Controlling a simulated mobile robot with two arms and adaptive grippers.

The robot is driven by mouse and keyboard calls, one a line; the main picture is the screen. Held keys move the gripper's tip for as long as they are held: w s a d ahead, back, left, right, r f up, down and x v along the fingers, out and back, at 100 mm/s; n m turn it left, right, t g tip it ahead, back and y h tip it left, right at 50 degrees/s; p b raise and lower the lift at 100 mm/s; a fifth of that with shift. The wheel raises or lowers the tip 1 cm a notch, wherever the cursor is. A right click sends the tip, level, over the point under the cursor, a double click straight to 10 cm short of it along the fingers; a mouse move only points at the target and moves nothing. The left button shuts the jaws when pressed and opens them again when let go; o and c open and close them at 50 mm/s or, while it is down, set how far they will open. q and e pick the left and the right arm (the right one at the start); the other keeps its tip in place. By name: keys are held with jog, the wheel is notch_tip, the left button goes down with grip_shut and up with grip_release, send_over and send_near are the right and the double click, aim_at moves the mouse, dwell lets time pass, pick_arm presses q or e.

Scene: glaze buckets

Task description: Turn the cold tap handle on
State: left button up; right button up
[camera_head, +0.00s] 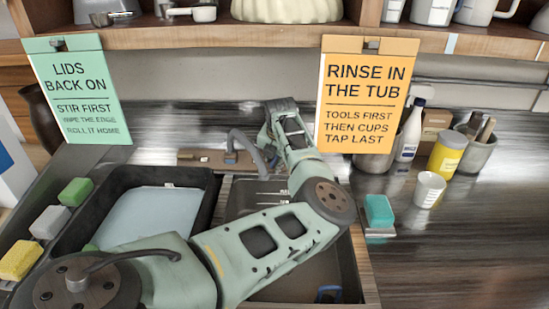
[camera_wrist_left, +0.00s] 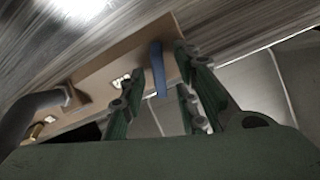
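The tap's grey curved spout (camera_head: 240,138) stands on a brown deck plate (camera_head: 205,157) behind the sink. In the left wrist view the spout (camera_wrist_left: 35,112) is at the left, and a blue tap handle (camera_wrist_left: 157,72) stands up from the plate. My left gripper (camera_wrist_left: 155,80) has its two fingers apart, with the blue handle in the gap between them in that picture. I cannot tell whether either finger touches it. In the head view my left arm reaches over the sink, and its wrist hides the handle and fingertips. My right gripper is in neither view.
A black tub (camera_head: 205,185) sits at the left of the sink, with sponges (camera_head: 75,191) beside it. A teal sponge (camera_head: 379,208), a white cup (camera_head: 429,188) and a yellow jar (camera_head: 447,155) stand right. Two signs, green (camera_head: 75,125) and orange (camera_head: 365,60), hang from the shelf.

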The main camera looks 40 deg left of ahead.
pick_arm(q)
jog(key=c, duration=0.5)
grip_shut()
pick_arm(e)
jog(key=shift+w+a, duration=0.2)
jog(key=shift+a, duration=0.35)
pick_arm(q)
jog(key=shift+f+b, duration=0.2)
jog(key=shift+b, duration=0.3)
jog(key=shift+n+b, duration=0.6)
jog(key=shift+n, duration=0.1)
jog(key=shift+r, duration=0.2)
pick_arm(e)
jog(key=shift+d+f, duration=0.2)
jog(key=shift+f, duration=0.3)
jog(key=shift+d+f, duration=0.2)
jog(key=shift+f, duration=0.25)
pick_arm(q)
jog(key=o, duration=0.5)
grip_release()
